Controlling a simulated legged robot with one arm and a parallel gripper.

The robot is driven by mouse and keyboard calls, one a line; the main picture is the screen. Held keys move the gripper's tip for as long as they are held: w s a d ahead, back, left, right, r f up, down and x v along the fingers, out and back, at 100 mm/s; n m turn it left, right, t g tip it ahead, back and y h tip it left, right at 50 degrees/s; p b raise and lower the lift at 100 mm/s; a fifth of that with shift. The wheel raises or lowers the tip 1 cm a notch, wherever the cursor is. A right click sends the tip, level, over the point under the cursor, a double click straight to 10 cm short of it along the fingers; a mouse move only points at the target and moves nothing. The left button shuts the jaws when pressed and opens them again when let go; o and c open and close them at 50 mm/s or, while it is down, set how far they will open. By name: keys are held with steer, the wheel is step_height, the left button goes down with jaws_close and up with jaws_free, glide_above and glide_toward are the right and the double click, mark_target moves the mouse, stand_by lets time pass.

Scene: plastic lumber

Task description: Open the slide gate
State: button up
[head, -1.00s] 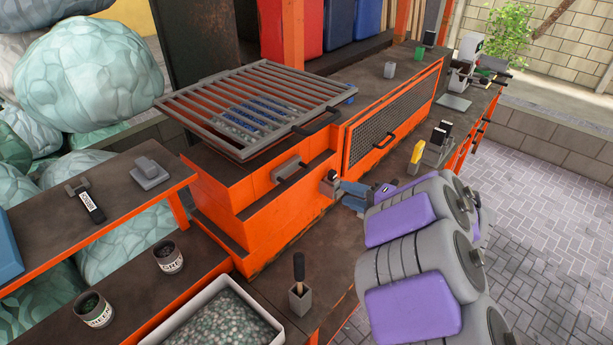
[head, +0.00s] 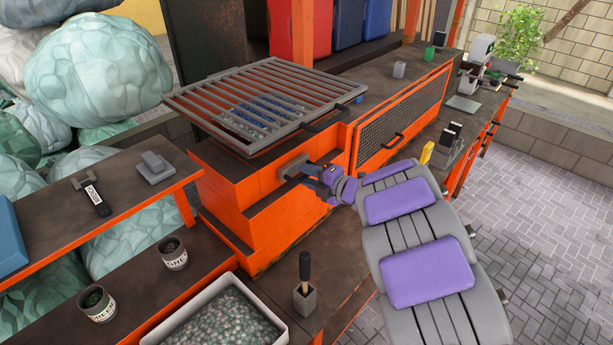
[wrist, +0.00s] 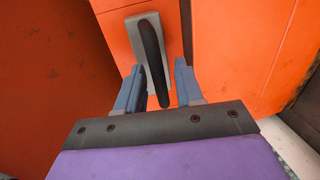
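The slide gate (head: 289,166) is a grey plate on the front of the orange machine, below the grate; it also shows in the wrist view (wrist: 133,34). Its black bar handle (wrist: 151,55) runs lengthwise between my two blue fingers in the wrist view. My gripper (wrist: 157,88) is open, with one finger on each side of the handle. A gap shows at the right finger; I cannot tell if the left one touches. In the head view my gripper (head: 306,172) is right at the gate and hides most of the handle.
The barred grate (head: 262,100) with its black handle lies above the gate. A mesh panel (head: 392,128) is on the right. A tray of pellets (head: 225,316) and a grey holder with a black-handled tool (head: 304,298) stand in front. Cups (head: 173,253) stand left.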

steer(key=shift+w+a+f, duration=0.15)
steer(key=shift+w+a, duration=0.2)
steer(key=shift+a, duration=0.1)
steer(key=shift+s, duration=0.1)
jaws_close()
steer(key=shift+f, duration=0.1)
